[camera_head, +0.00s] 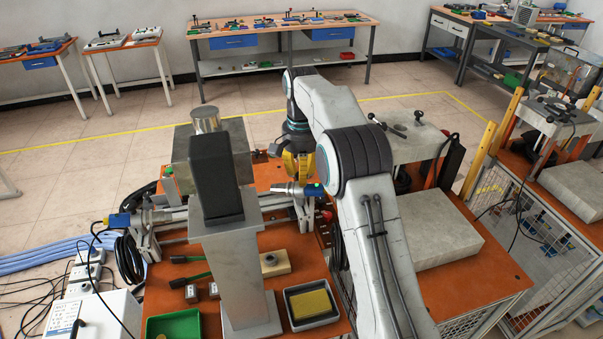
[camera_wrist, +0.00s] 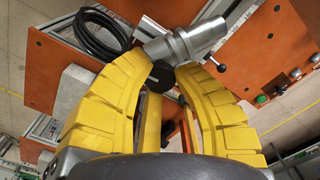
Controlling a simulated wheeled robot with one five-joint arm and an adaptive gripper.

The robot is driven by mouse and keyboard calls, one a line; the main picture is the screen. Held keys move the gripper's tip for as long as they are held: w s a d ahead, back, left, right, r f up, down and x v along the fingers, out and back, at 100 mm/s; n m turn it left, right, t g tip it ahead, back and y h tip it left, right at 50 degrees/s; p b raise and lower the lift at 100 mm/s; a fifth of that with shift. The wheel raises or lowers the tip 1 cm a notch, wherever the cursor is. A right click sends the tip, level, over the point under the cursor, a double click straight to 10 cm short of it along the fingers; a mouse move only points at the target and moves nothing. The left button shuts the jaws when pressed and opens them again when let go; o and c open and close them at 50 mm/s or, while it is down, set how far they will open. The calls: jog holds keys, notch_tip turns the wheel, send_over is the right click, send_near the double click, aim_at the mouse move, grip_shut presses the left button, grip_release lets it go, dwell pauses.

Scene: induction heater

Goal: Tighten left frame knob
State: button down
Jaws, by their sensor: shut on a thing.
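In the wrist view, my gripper (camera_wrist: 163,72) has its two curved yellow fingers closed in on a round black knob (camera_wrist: 161,76). The knob sits between the fingertips, just below a grey metal cylinder (camera_wrist: 185,43). I take this to be the left frame knob; its shaft and mounting are mostly hidden by the fingers. In the head view, my gripper (camera_head: 299,165) points down behind the metal clamp frame (camera_head: 292,190) on the orange bench. The knob cannot be made out there.
A tall grey column (camera_head: 230,260) stands on the bench left of my arm. A green tray (camera_head: 174,326), a grey tray with a yellow sponge (camera_head: 313,305) and a beige block (camera_head: 268,263) lie in front. A lever (camera_wrist: 214,64) is close to the right finger.

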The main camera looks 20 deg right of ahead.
jog(key=shift+s+f+m, duration=0.1)
jog(key=shift+f+m, duration=0.15)
jog(key=shift+m, duration=0.45)
jog(key=c, duration=0.9)
grip_release()
jog(key=shift+r, duration=0.15)
jog(key=shift+r, duration=0.1)
jog(key=shift+r, duration=3.6)
jog(key=shift+r, duration=0.15)
